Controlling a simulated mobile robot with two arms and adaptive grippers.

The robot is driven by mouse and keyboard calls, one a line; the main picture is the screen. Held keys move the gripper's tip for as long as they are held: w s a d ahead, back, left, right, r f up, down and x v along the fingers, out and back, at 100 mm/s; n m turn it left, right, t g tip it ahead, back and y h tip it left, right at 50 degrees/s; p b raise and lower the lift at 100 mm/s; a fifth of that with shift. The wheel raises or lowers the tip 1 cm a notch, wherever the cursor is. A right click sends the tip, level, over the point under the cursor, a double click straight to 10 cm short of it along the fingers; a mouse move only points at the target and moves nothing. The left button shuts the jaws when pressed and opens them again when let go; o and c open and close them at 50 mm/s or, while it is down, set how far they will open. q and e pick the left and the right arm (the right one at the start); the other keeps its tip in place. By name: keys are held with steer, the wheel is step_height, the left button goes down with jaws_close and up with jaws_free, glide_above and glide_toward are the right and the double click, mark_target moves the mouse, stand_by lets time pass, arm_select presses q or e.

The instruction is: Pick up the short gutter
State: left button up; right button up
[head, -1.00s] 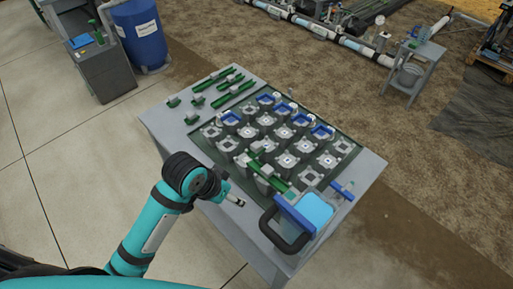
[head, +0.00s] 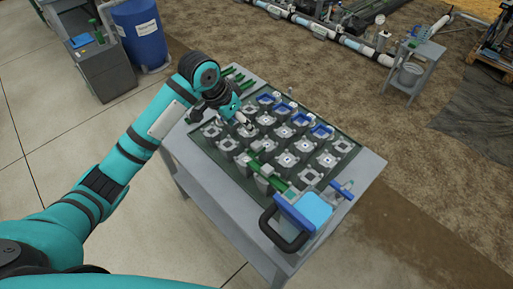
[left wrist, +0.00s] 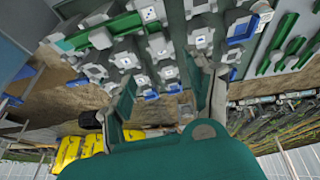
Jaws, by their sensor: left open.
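Several green gutter pieces lie on the far left end of the table, partly hidden by my left arm in the head view. A longer gutter (left wrist: 277,44) and a shorter green gutter (left wrist: 292,48) lie side by side at the right of the left wrist view. My left gripper (head: 241,118) is over the far left part of the block grid in the head view. It is open and empty, with its fingers apart in the left wrist view (left wrist: 170,92). It is apart from the gutters. My right gripper does not show.
Grey blocks (head: 286,160), some with blue brackets, fill a dark green tray (head: 217,158). Another green gutter (head: 278,183) lies across blocks near the front. The table's left margin is bare.

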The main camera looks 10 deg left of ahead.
arm_select(q)
glide_toward(256, 144)
steer(key=x, duration=0.5)
steer(key=shift+w+p, duration=0.3)
steer(key=shift+p, duration=0.1)
steer(key=x, duration=0.3)
steer(key=p+x, duration=0.1)
steer(key=shift+s+d+f, duration=0.1)
steer(key=shift+s+f, duration=0.15)
steer(key=shift+f, duration=0.2)
steer(key=shift+w+f, duration=0.1)
steer(key=shift+f, duration=0.15)
jaws_close()
steer(key=shift+r, duration=0.1)
